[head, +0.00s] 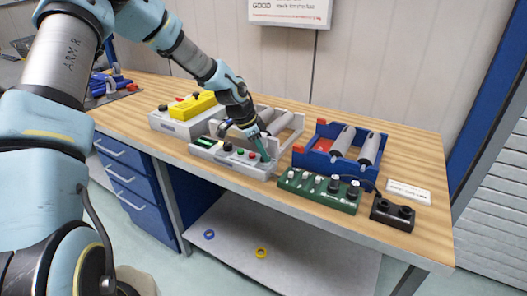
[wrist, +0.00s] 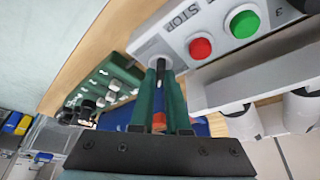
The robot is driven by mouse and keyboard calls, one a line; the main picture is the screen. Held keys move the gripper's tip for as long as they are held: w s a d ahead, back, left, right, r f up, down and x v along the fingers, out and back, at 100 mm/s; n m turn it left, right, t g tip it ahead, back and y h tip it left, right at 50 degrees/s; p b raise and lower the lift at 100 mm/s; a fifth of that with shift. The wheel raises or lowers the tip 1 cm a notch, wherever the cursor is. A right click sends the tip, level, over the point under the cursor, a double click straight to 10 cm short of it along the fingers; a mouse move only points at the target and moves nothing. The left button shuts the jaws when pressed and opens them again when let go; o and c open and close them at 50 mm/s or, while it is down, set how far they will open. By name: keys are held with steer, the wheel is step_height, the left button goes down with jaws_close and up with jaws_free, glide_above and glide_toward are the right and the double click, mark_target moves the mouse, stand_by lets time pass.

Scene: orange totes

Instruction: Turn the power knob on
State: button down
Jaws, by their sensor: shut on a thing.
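A grey control box (head: 229,157) stands near the front edge of the wooden bench. Its face carries a green button (wrist: 244,24) and a red button (wrist: 201,48) with a STOP label. My gripper (head: 268,158) reaches down to the right end of this box, and its teal fingers also show in the wrist view (wrist: 161,66). They are shut on a small dark knob (wrist: 160,62) at the end of the button row. The fingers hide most of the knob, so I cannot tell its turn position.
A green box of knobs (head: 315,191) and a black two-knob block (head: 392,212) stand to the right. A blue tray with grey cylinders (head: 318,158) sits behind them. A yellow-topped box (head: 173,123) is at the left. Grey cylinders lie close behind my gripper.

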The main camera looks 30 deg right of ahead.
stand_by(0.4)
steer(key=c, duration=0.9)
jaws_free()
steer(key=s+b+v, duration=0.1)
steer(key=b+v, duration=0.1)
steer(key=v, duration=0.8)
steer(key=shift+w+a+r+b, duration=0.2)
steer(key=shift+w+r+b, duration=0.2)
steer(key=shift+w, duration=0.1)
steer(key=s+a+n+t+y, duration=0.1)
steer(key=s+a+n, duration=0.2)
steer(key=a+n, duration=0.3)
steer(key=s+a+n+y, duration=0.1)
steer(key=s+a+n, duration=0.3)
steer(key=a, duration=1.3)
steer(key=s+a+f+n+t+y, duration=0.1)
steer(key=s+a+n+y, duration=0.1)
steer(key=a+n, duration=0.7)
steer(key=s+a, duration=0.1)
steer(key=a, duration=0.2)
steer(key=shift+s+n+t, duration=0.3)
steer(key=shift+s, duration=0.05)
